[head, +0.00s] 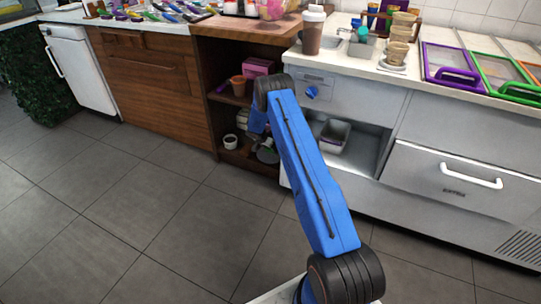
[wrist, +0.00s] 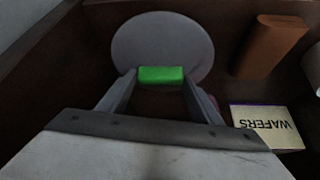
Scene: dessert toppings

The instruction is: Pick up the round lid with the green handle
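The round grey lid (wrist: 163,40) with a green handle (wrist: 161,75) is in the upper middle of the wrist view, inside a dark wooden compartment. My gripper (wrist: 161,77) has one fingertip at each end of the green handle, with no clear gap, so it looks shut on it. In the head view the lid (head: 268,154) shows as a small grey disc low in the open wooden cabinet, partly hidden by my blue arm. My gripper is hard to make out there. I cannot tell whether the lid still touches the shelf.
In the wrist view, a box marked WAFERS (wrist: 266,127) lies at the lower right and a brown container (wrist: 270,47) stands at the upper right. The cabinet's dark walls (head: 215,132) enclose the space. A white pot (head: 230,141) is left of the lid. The floor is clear.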

